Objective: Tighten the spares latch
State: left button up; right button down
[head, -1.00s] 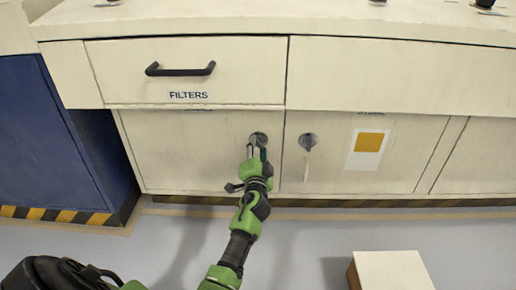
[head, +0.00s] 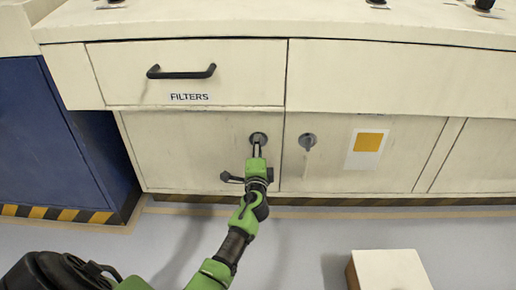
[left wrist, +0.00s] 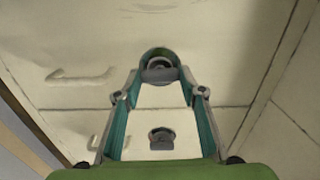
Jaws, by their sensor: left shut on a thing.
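My left gripper (head: 258,151) reaches up to the round grey latch (head: 257,137) on the left cabinet door, below the FILTERS drawer. Its fingers are shut on the latch knob. In the left wrist view my left gripper (left wrist: 159,78) has its fingertips at both sides of a round knob (left wrist: 159,68). The fingers hide part of the latch in the head view. The label on this door is almost wholly hidden under the drawer edge, so I cannot read it. My right gripper is not in view.
A second grey latch (head: 307,140) sits on the neighbouring door, beside a white sheet with an orange square (head: 368,142). The FILTERS drawer (head: 188,92) has a black handle (head: 181,72). A blue cabinet (head: 55,140) stands at left, and a pale box (head: 390,270) on the floor.

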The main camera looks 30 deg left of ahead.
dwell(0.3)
pick_arm(q)
jog(key=o, duration=1.1)
jog(key=v, duration=1.2)
